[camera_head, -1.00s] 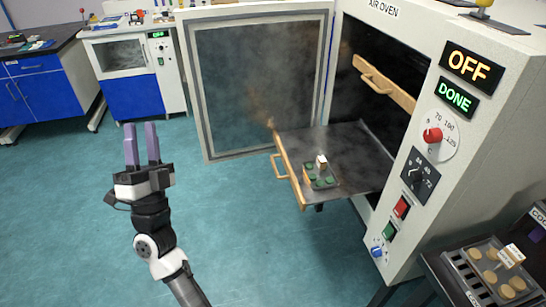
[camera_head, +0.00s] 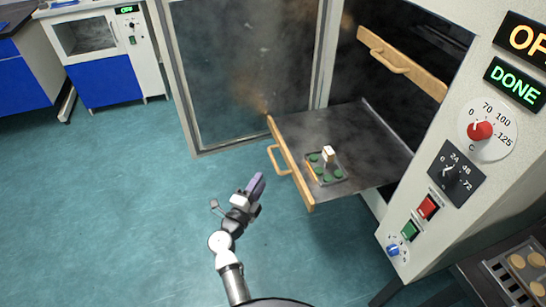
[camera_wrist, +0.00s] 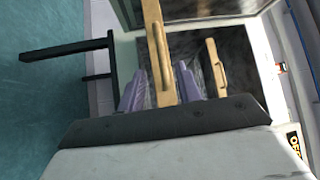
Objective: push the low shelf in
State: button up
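The low shelf (camera_head: 355,140) is slid out of the oven. It has a wooden front (camera_head: 290,165) with a bar handle (camera_head: 277,160). A small dark tray (camera_head: 325,177) with green discs and a white-topped block stands on it. My gripper (camera_head: 256,186) is low in front of the shelf, to the left of its wooden front, pointing up toward it and seemingly apart from it. In the wrist view my gripper (camera_wrist: 162,75) shows its two purple fingers spread, with the wooden front (camera_wrist: 158,45) seen between them. Nothing is held.
The upper shelf's wooden front (camera_head: 402,62) sits in the oven above; it also shows in the wrist view (camera_wrist: 215,68). The oven door (camera_head: 240,70) stands open at left. Knobs and buttons line the panel at right. Haze hangs around the shelves. The floor at left is clear.

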aim_at(273, 157)
jog(key=x, duration=1)
jog(key=shift+w, duration=0.4)
grip_shut()
